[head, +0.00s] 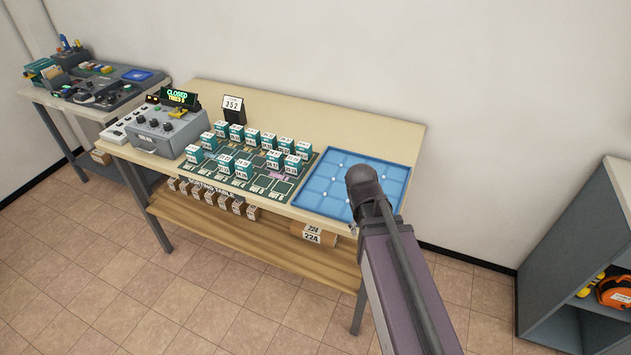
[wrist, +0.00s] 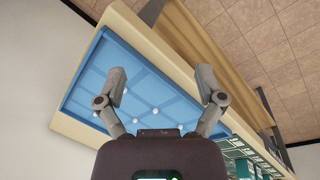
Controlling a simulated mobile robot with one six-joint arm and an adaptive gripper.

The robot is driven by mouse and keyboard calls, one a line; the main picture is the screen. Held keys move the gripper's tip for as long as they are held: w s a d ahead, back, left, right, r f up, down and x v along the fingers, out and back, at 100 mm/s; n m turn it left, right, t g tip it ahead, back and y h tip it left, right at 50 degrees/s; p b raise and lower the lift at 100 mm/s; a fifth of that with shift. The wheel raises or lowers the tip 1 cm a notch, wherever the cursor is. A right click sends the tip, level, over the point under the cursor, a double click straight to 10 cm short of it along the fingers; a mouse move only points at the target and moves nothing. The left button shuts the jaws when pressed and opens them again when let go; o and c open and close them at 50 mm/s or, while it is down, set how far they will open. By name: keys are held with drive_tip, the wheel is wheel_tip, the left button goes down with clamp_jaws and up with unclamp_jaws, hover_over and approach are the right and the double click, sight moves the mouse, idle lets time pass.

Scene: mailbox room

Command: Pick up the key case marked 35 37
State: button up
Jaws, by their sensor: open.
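Several small teal-and-white key cases (head: 243,168) stand in rows on a dark green sorting board (head: 262,184) on the wooden table. Their printed numbers are too small to read, so I cannot tell which case is marked 35 37. In the wrist view, my gripper (wrist: 161,82) is open and empty, with its two fingers spread above the blue tray (wrist: 140,85). The same tray (head: 335,175) lies right of the board in the head view, where my arm covers part of it. Some teal cases (wrist: 243,168) show at the wrist view's lower right edge.
A grey control box (head: 167,130) with a lit "CLOSED" sign (head: 180,97) stands at the table's left, and a small sign (head: 233,109) stands behind the cases. The table's back right is clear. A grey shelf (head: 570,240) stands at the right.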

drive_tip(key=s+d+f+m+y+b, duration=0.1)
drive_tip(key=s+d+f+m+b, duration=0.2)
drive_tip(key=f+b, duration=0.7)
drive_tip(key=shift+s+d+f+m+g+y, duration=0.2)
drive_tip(key=shift+d+m+g+y, duration=0.15)
drive_tip(key=shift+d+m, duration=0.35)
drive_tip(key=shift+a, duration=0.1)
drive_tip(key=c, duration=0.4)
drive_tip(key=shift+c, duration=0.2)
